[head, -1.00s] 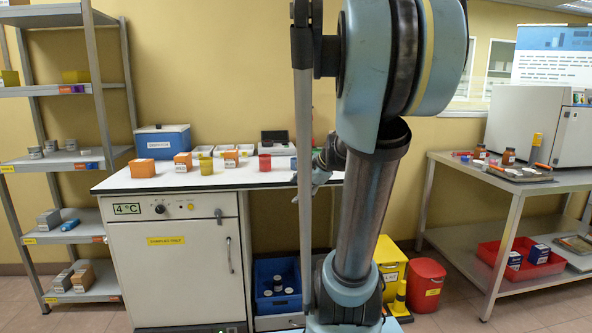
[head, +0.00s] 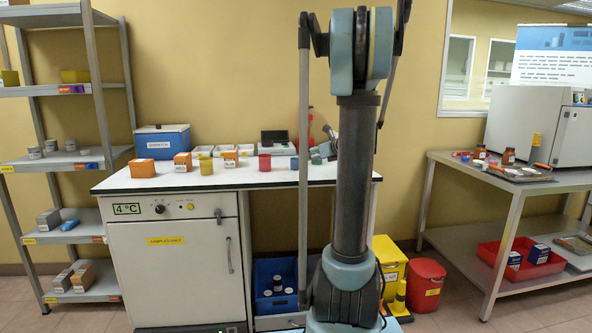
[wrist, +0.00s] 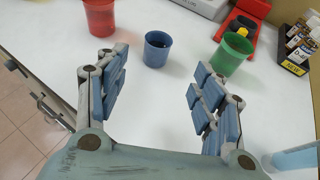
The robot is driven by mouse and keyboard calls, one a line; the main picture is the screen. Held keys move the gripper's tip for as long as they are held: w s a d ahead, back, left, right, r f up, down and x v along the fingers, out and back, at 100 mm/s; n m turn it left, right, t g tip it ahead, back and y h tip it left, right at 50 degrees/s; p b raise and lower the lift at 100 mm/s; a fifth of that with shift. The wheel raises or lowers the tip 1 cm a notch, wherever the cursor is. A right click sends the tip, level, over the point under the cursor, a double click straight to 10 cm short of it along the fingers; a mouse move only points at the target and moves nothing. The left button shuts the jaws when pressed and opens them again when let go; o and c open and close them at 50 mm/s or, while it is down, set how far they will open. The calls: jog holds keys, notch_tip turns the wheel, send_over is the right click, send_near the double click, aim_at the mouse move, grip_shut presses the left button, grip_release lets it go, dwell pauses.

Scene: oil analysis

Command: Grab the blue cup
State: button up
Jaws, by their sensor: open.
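The blue cup (wrist: 157,50) stands upright on the white worktop, just beyond and between the fingertips of my gripper (wrist: 160,72) in the wrist view. My gripper is open and empty, its blue-padded fingers spread wider than the cup. I see no finger touching the cup. In the head view the blue cup (head: 294,165) shows partly behind a thin rod of my arm.
A red cup (wrist: 100,16) stands left of the blue cup and a green cup (wrist: 232,54) right of it. A black rack of bottles (wrist: 299,48) is at far right. A light-blue object (wrist: 294,158) shows at lower right. The worktop's left edge is near my left finger.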

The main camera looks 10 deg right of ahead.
aim_at(295, 164)
jog(key=x, duration=0.9)
jog(key=shift+x, duration=2.65)
jog(key=shift+a+r, duration=0.15)
jog(key=c, duration=1.2)
